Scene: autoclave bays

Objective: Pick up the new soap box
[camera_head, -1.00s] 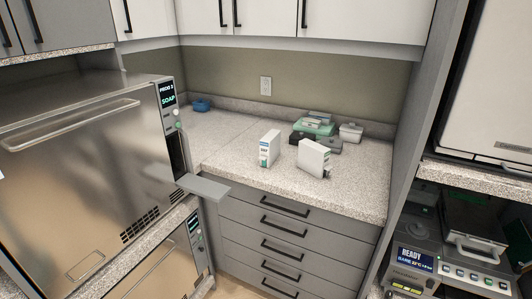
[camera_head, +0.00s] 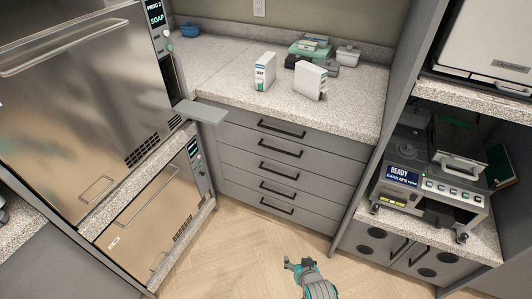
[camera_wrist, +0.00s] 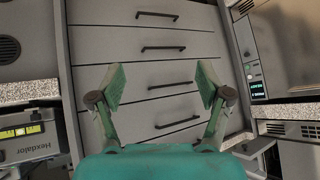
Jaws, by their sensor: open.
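Two white boxes stand on the speckled counter in the head view. The left box (camera_head: 264,72) is upright with a blue and dark label. The right box (camera_head: 310,80) is wider, turned at an angle, with a small dark and green part at its lower right edge. I cannot tell which is the new soap box. My gripper (camera_head: 297,264) is low over the floor in front of the drawers, well below and apart from both boxes. In the wrist view my gripper (camera_wrist: 162,84) is open and empty, facing the drawer fronts; no box shows there.
A steel autoclave (camera_head: 75,80) with a display reading SOAP is at left, and a grey flap (camera_head: 201,111) juts from its side. Green and grey containers (camera_head: 308,50) sit behind the boxes. A READY device (camera_head: 430,185) is at right. The floor ahead is clear.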

